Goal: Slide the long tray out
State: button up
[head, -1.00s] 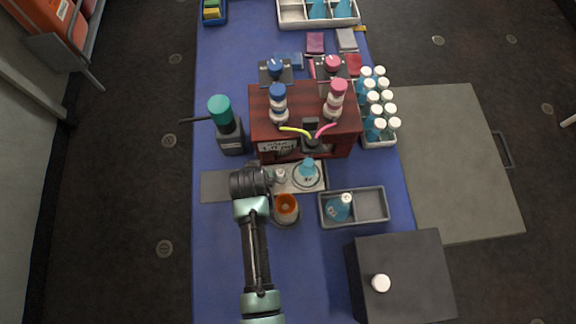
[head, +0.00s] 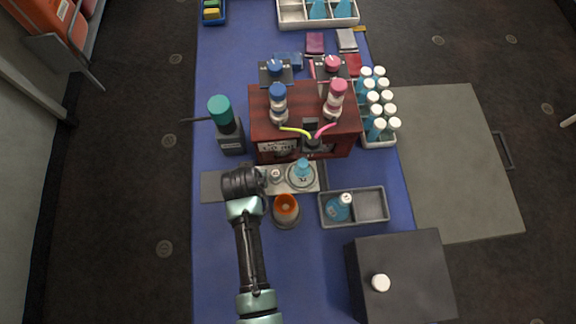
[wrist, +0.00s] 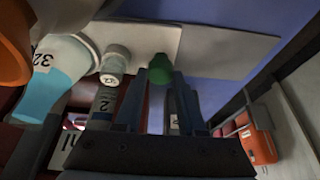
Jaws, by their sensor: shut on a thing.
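The long tray (head: 292,187) is a light grey strip lying crosswise in front of the red-brown cabinet, over a dark strip (head: 211,186) that shows at its left and right ends. On the tray stand a blue flask (head: 302,174) and a small white-capped vial (head: 276,176). In the wrist view the tray (wrist: 142,37) shows with the flask (wrist: 52,80) and vial (wrist: 115,62). My gripper (head: 250,182) is at the tray's left end. In the wrist view its fingers (wrist: 162,85) are shut around a green knob (wrist: 158,68). The fingertips are hidden in the head view.
An orange-topped cup (head: 286,210) stands close in front of the tray. A grey two-part bin (head: 371,205) with a blue bottle is to the right. The red-brown cabinet (head: 300,130) is just behind.

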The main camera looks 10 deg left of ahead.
jog(key=shift+s+a+b, duration=0.2)
jog(key=shift+s+a, duration=0.4)
jog(key=shift+a, duration=1.4)
jog(key=shift+s+a+b, duration=0.25)
jog(key=shift+s+a, duration=0.35)
jog(key=shift+a, duration=1.45)
jog(key=shift+s+a+b, duration=0.2)
jog(key=shift+s+a, duration=0.4)
jog(key=shift+a, duration=1.4)
jog(key=o, duration=1)
jog(key=shift+d, duration=0.1)
notch_tip(320, 180, up, 7)
jog(key=p, duration=0.7)
